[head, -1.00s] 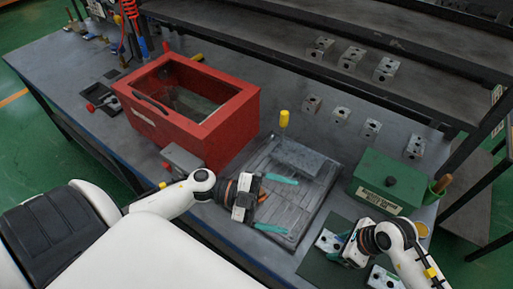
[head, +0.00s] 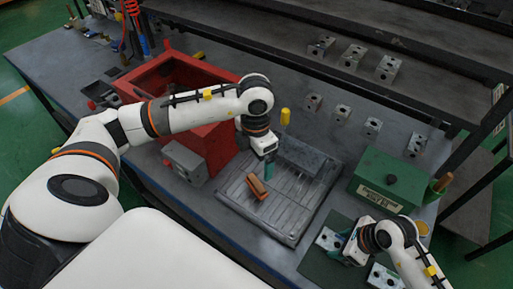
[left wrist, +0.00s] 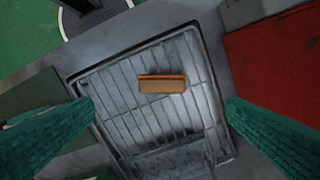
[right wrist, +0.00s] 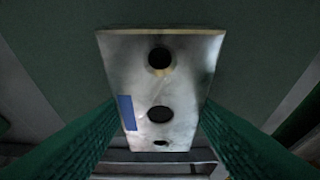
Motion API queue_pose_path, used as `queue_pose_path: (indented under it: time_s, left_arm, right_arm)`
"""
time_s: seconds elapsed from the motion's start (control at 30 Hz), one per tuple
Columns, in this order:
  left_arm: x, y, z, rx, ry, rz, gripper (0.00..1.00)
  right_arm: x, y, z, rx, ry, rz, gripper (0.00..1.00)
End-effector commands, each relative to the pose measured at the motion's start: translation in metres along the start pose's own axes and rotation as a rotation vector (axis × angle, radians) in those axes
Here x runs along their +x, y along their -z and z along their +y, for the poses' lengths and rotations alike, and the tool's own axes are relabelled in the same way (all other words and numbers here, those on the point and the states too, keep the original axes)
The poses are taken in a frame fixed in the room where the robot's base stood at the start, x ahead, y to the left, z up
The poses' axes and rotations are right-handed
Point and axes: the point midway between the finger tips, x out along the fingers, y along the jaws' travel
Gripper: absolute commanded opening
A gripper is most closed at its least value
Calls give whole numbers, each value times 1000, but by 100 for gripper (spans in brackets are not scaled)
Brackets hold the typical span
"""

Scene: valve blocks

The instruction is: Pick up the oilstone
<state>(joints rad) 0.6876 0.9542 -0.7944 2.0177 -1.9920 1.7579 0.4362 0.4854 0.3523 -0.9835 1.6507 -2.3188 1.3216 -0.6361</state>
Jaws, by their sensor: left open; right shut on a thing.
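The oilstone (head: 257,187) is a small orange-brown block lying on the grey ribbed tray (head: 285,228). In the left wrist view the oilstone (left wrist: 162,84) lies across the slats, between and beyond my fingers. My left gripper (head: 268,172) is open and empty above the tray, near the oilstone and apart from it. Its green fingers stand wide apart in the left wrist view (left wrist: 160,115). My right gripper (head: 346,250) is shut on a metal valve block (right wrist: 160,90) with dark holes and a blue mark, over the dark green mat (head: 318,268).
A red open-topped box (head: 212,145) stands left of the tray, with a grey box (head: 185,162) before it. A green box (head: 388,180) stands to the right. A yellow object (head: 285,117) is behind the tray. Several valve blocks (head: 373,127) stand farther back.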

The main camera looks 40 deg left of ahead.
Motion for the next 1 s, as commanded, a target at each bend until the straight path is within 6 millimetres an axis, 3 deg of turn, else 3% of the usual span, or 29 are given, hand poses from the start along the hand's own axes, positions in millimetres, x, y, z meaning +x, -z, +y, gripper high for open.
queue_pose_path:
  time_s: [0.3, 0.57, 0.8, 1.0]
  left_arm:
    - [52, 0, -1, 1, 5, -4, 95]
    - [73, 1, -2, -1, 5, -3, 95]
    - [108, 3, -3, 0, 4, -4, 95]
    - [116, 4, -3, 1, 5, -1, 95]
  right_arm:
    - [0, 1, 0, 0, -1, 1, 21]
    - [0, 1, 0, 0, -1, 1, 21]
    - [0, 1, 0, 0, -1, 1, 21]
    - [0, 1, 0, 0, -1, 1, 21]
